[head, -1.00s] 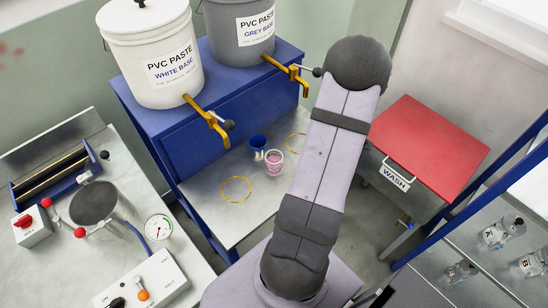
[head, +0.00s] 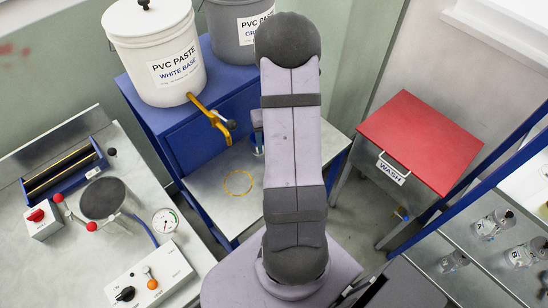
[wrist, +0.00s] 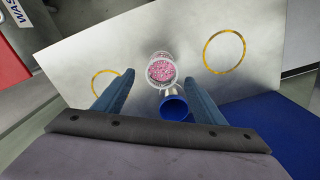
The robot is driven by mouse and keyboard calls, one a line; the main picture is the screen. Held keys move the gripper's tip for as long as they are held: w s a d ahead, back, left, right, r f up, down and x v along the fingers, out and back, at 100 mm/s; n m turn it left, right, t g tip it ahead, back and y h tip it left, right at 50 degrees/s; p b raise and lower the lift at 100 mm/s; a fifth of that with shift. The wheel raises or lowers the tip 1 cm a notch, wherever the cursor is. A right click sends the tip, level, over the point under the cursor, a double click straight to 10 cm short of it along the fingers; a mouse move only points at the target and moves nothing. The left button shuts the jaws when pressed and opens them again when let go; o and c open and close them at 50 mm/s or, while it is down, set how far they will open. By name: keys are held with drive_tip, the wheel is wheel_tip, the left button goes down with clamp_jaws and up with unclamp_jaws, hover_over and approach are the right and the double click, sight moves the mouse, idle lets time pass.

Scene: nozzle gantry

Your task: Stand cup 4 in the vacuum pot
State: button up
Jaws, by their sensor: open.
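A clear cup (wrist: 162,71) with pink speckled contents stands on the metal shelf in the wrist view. No number on it can be read, and my arm hides it in the head view. My gripper (wrist: 160,76) is open, its two blue fingers apart on either side of the picture's middle with the cup between or just beyond the tips; contact cannot be told. The vacuum pot (head: 104,200) looks like the dark round vessel with red knobs on the left bench in the head view.
A blue round-mouthed thing (wrist: 175,108) is right beside the cup. Yellow rings (wrist: 224,51) mark the shelf (head: 215,195). A white paste bucket (head: 155,55) with a yellow tap (head: 213,118) stands above. A gauge (head: 165,221) is by the pot. A red-topped wash stand (head: 420,135) is right.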

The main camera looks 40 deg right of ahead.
drive_tip(key=shift+a+f+p, duration=0.2)
drive_tip(key=shift+f+p, duration=1.15)
drive_tip(key=shift+f, duration=1.7)
drive_tip(key=c, duration=1.3)
drive_tip(key=shift+r, duration=0.2)
drive_tip(key=shift+r+b, duration=1.4)
drive_tip(key=shift+r, duration=3.45)
